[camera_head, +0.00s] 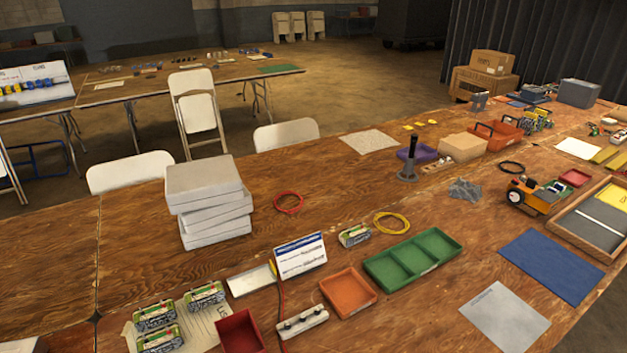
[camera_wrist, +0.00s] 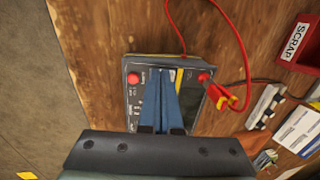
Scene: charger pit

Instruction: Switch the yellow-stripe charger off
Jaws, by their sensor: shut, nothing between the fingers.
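The yellow-stripe charger (camera_wrist: 133,100) is a dark grey box with a yellow stripe (camera_wrist: 179,78) across its face, in the middle of the wrist view. It has a red round knob at its left (camera_wrist: 133,78) and another at its right (camera_wrist: 204,77). My gripper (camera_wrist: 162,71) is shut, its blue fingers over the charger's face and hiding its middle. I cannot tell whether the fingertips touch it. Whether the charger is on or off does not show. Neither charger nor gripper shows in the head view.
A red cable (camera_wrist: 242,50) with a red-yellow plug (camera_wrist: 222,97) lies at the charger's right. A red SCRAP bin (camera_wrist: 297,45) stands farther right. In the head view, battery packs (camera_head: 155,316), an orange tray (camera_head: 348,292) and a green tray (camera_head: 412,259) crowd the table.

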